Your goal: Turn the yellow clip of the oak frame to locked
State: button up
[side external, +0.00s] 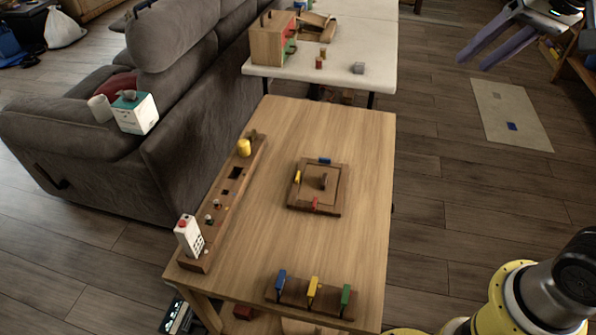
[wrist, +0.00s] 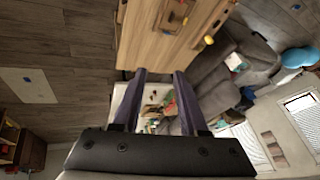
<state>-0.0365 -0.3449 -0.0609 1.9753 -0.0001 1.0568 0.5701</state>
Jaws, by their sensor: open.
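The oak frame (side external: 299,205) lies flat on the wooden table, right of the table's middle, with a small knob in its centre. Its yellow clip (side external: 297,178) is on the left edge; a blue clip (side external: 325,161) is at the far edge and a red clip (side external: 315,204) at the near edge. I cannot tell the yellow clip's setting. My gripper (side external: 474,62) is open and empty, high at the upper right, well away from the frame. In the wrist view its two fingers (wrist: 160,75) are spread, with part of the frame at the top edge.
A long wooden rail (side external: 218,222) with a yellow knob and a white remote-like box runs along the table's left side. A rack (side external: 330,303) with blue, yellow and green levers stands at the near edge. A white table (side external: 375,60) with boxes adjoins behind; a grey sofa is left.

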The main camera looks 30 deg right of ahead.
jog(key=w+a+m+g, duration=0.1)
jog(key=w+a+m, duration=0.15)
jog(key=w, duration=1.15)
jog(key=g, duration=0.5)
send_over(298, 175)
notch_tip(298, 175, down, 33)
notch_tip(298, 175, down, 13)
grip_shut()
